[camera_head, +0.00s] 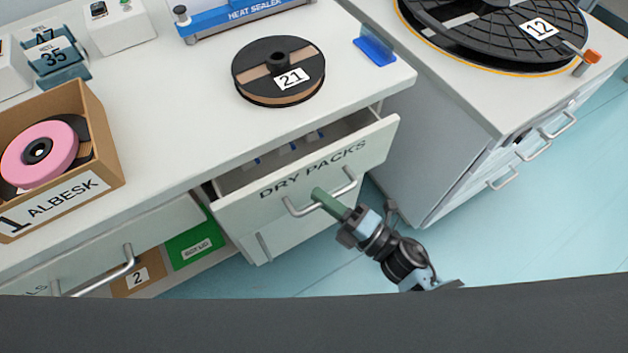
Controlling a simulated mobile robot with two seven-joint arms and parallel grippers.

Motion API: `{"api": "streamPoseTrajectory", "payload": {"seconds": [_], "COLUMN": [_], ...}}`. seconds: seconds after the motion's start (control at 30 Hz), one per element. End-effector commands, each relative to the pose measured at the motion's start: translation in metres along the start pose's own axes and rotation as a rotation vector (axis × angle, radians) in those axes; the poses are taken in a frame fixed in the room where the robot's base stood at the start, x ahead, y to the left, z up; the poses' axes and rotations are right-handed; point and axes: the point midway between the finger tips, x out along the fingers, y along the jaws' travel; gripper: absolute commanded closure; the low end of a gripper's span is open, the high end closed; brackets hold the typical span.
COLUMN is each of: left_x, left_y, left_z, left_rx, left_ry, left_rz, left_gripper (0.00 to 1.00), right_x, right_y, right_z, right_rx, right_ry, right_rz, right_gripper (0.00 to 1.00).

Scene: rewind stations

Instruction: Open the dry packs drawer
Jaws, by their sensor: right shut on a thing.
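The dry packs drawer (300,172) is labelled "DRY PACKS" and stands partly pulled out from under the counter, with a strip of its inside showing. A few small blue items (294,146) show inside it. Its silver bar handle (296,211) is on the drawer front. My right gripper (322,199) is shut on the handle, its green fingers around the bar. My left gripper is not in view.
Reel 21 (279,72) lies on the white counter (190,110) above the drawer. A cardboard ALBESK box (95,120) holds a pink reel (40,152). A heat sealer (240,14) stands behind. A cabinet at right carries reel 12 (490,30). Floor is clear at right.

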Motion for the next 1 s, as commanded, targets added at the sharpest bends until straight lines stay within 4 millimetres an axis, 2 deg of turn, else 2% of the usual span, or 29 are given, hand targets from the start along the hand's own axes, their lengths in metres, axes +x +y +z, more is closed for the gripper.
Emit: {"api": "streamPoseTrajectory", "payload": {"seconds": [0.03, 0.3, 0.6, 0.8, 1.0], "left_x": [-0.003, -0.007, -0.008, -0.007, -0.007], "left_y": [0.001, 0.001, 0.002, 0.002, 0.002], "left_z": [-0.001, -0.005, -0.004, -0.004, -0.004], "left_rx": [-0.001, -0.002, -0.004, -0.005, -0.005], "left_ry": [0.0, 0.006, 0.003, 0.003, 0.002], "left_rz": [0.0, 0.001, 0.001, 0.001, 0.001], "left_gripper": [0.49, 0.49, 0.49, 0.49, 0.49], "right_x": [-0.014, -0.082, -0.147, -0.174, -0.188], "right_y": [0.003, 0.017, 0.031, 0.037, 0.041], "right_z": [-0.005, -0.034, -0.061, -0.072, -0.077], "right_rx": [0.001, 0.002, 0.002, 0.001, -0.001], "right_ry": [0.0, 0.0, 0.0, 0.0, -0.001], "right_rz": [-0.005, -0.005, -0.005, -0.003, -0.001], "right_gripper": [1.0, 1.0, 1.0, 1.0, 1.0]}}
